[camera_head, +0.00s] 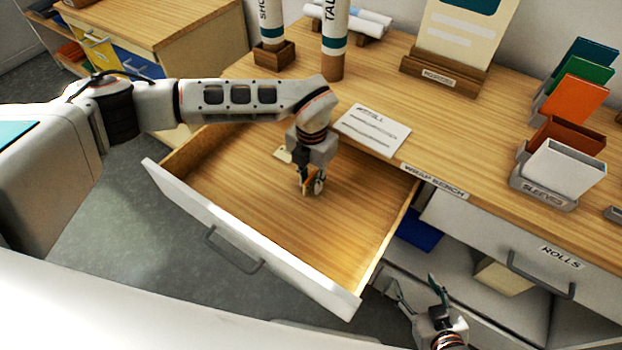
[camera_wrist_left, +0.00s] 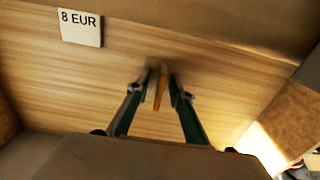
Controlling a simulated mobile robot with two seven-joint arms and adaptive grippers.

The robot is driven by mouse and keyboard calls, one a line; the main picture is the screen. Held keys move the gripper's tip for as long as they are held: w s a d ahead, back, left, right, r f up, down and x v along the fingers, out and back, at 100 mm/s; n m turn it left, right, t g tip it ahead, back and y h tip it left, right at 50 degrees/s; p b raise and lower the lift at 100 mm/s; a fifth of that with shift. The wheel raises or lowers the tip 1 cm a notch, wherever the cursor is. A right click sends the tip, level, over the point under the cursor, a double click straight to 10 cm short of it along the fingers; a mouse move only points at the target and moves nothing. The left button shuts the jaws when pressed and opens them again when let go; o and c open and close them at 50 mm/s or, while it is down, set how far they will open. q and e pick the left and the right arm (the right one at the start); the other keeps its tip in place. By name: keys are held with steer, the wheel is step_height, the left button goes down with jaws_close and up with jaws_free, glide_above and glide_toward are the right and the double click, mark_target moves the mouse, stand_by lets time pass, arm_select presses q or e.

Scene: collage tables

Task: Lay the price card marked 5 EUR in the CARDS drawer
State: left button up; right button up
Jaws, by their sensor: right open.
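A wooden drawer with a white front (camera_head: 205,215) is pulled open at the left of the bench; its label is not visible. My left gripper (camera_head: 311,191) points down inside it, low over the floor. It is shut on a thin orange-brown piece (camera_wrist_left: 160,88), seen nearly edge-on, with no marking readable. A cream card (camera_head: 283,154) lies flat on the drawer floor behind the gripper; in the left wrist view this card (camera_wrist_left: 80,28) reads 8 EUR. No 5 EUR marking is readable in either view. My right gripper (camera_head: 414,285) is open and empty in front of the bench.
A white printed sheet (camera_head: 374,129) lies on the bench edge above the drawer. A closed ROLLS drawer (camera_head: 520,250) and a sleeve holder (camera_head: 545,188) are at the right. The drawer floor is mostly bare around the left gripper.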

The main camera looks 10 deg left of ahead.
mark_target(311, 176)
arm_select(q)
step_height(311, 176, up, 12)
steer(key=shift+r, duration=0.2)
stand_by(0.6)
stand_by(0.3)
